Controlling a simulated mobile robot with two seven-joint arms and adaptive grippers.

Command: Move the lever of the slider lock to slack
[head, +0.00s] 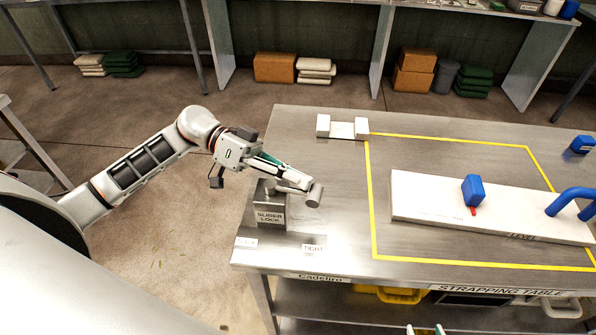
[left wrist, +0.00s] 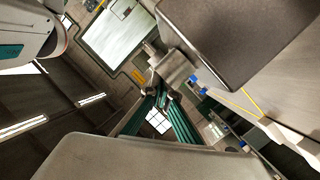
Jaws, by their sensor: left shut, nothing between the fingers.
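The slider lock (head: 270,203) is a grey metal block at the table's near left corner. Its lever ends in a grey cylindrical knob (head: 315,195), on the block's right side, above the TIGHT label (head: 313,249). A second label (head: 246,242), too blurred to read, lies to the left. My left gripper (head: 301,182) is shut and empty, with its fingertips close beside the knob; I cannot tell whether they touch. In the left wrist view its teal fingers (left wrist: 160,92) meet just below a grey cylindrical part. The tips of my right gripper (head: 425,331) show apart at the bottom edge.
The strapping table (head: 330,225) has a yellow outline. A white level board (head: 430,205) with a blue block (head: 473,190) and a blue handle (head: 572,200) lies on the right. A white bracket (head: 342,128) stands at the back. Bare metal lies between lock and outline.

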